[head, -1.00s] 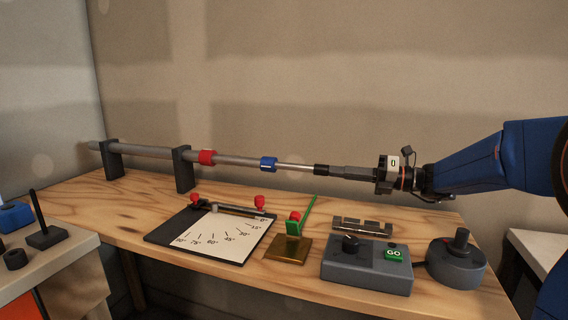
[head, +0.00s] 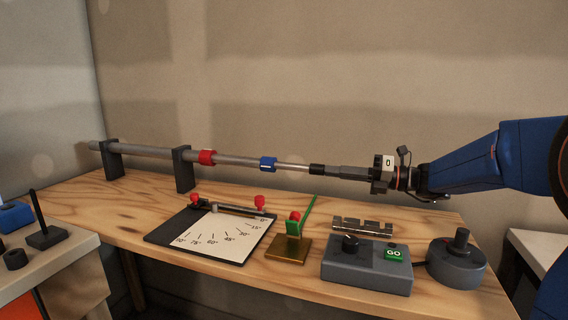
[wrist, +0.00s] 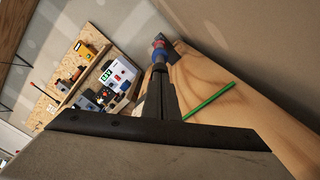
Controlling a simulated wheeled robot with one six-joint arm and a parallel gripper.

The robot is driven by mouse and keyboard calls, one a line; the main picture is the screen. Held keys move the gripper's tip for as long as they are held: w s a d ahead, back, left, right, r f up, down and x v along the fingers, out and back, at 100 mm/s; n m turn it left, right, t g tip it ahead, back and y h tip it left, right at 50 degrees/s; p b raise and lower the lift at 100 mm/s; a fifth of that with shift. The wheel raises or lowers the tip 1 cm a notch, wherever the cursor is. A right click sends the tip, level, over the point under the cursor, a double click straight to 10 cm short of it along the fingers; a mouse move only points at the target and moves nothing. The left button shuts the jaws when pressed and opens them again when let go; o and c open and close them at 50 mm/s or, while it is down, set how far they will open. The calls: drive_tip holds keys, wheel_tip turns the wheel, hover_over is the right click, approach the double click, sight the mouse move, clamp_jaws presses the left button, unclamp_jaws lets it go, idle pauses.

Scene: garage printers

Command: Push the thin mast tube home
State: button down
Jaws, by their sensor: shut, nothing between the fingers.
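A telescoping mast lies level in two dark brackets (head: 183,169). Its thick grey tube (head: 145,151) is at the left, then a red collar (head: 207,157), a middle tube (head: 236,161), a blue collar (head: 268,164) and the thin mast tube (head: 292,167). A short length of thin tube shows right of the blue collar. My gripper (head: 316,169) is shut, in line with the tube, its dark tip at the tube's right end. In the wrist view my gripper (wrist: 160,70) points at the blue collar (wrist: 158,56) and hides the thin tube. I cannot tell whether tip and tube touch.
Below the mast on the wooden bench (head: 130,192) are an angle board (head: 205,236), a brass block with a green arm (head: 289,249), a slotted metal bar (head: 362,225), a GO control box (head: 366,270) and a grey knobbed base (head: 456,265). Space around the mast is clear.

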sight(321, 169)
drive_tip(key=shift+x, duration=2.3)
idle(1.7)
drive_tip(key=shift+d, duration=0.1)
drive_tip(key=v, duration=0.5)
idle(0.7)
